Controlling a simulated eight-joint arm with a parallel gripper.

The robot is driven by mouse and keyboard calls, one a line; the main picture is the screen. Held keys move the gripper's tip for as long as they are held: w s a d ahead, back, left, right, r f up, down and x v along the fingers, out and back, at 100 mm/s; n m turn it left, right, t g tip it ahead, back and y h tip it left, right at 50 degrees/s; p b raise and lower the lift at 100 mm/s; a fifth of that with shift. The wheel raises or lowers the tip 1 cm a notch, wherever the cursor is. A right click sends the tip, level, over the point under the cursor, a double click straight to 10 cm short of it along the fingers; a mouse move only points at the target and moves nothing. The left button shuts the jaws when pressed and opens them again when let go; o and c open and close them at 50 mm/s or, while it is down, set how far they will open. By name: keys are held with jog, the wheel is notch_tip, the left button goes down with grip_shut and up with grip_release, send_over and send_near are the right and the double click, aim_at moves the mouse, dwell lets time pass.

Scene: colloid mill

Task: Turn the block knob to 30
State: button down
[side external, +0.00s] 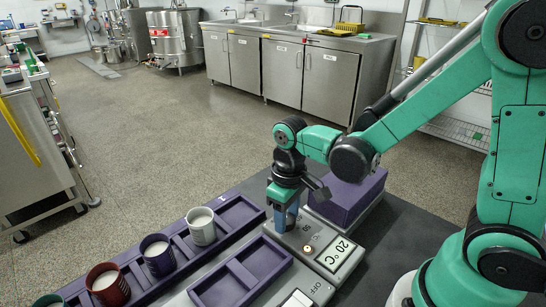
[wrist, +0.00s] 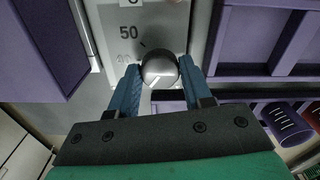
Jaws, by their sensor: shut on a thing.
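The block knob (wrist: 160,72) is a round, shiny silver and black knob on a grey panel, between my fingertips in the wrist view. My gripper (wrist: 160,62) has its two blue fingers shut on the knob from both sides. In the side view my gripper (side external: 285,216) points down at the back end of the grey device (side external: 312,248), and its fingers hide the knob. The knob's pointer direction cannot be made out. The display (side external: 337,254) reads 20 °C.
A purple block (side external: 350,195) stands close right of my gripper. On the left, a purple rack (side external: 240,214) holds several cups, including a white one (side external: 201,227). An empty two-compartment purple tray (side external: 241,278) lies in front. An "OFF" label and a white switch (side external: 297,299) are near the front.

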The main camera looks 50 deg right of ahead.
jog(key=shift+m, duration=0.9)
jog(key=shift+c, duration=1.8)
grip_release()
jog(key=shift+r, duration=0.1)
jog(key=shift+r, duration=2.7)
